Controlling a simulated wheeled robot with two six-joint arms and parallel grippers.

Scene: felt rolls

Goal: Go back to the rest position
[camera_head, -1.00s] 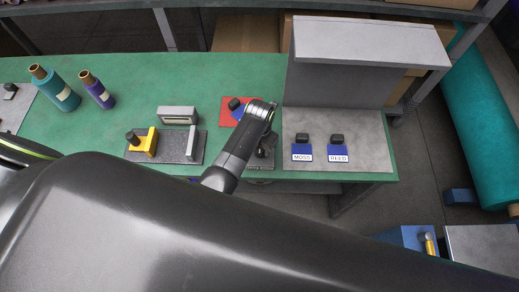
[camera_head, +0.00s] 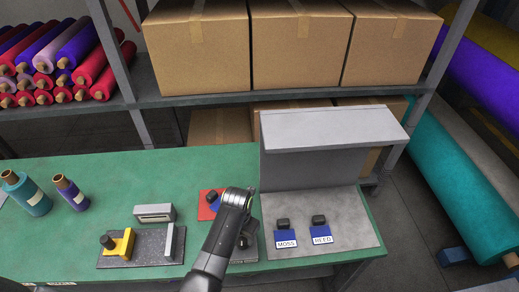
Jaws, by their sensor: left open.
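My left arm comes up from the bottom edge, its silver-banded joint over the green table. My left gripper (camera_head: 243,238) is mostly hidden by that arm, low over a small grey plate in front of the grey stand; I see nothing held in it. Two blue tags with black knobs, marked MOSS (camera_head: 287,243) and REED (camera_head: 321,239), sit on the grey stand (camera_head: 345,215). My right gripper is out of view.
The green table (camera_head: 110,190) holds a teal roll (camera_head: 30,198), a purple roll (camera_head: 72,195) and a dark plate with a yellow block (camera_head: 118,245). Cardboard boxes (camera_head: 300,45) and felt rolls fill the shelf behind.

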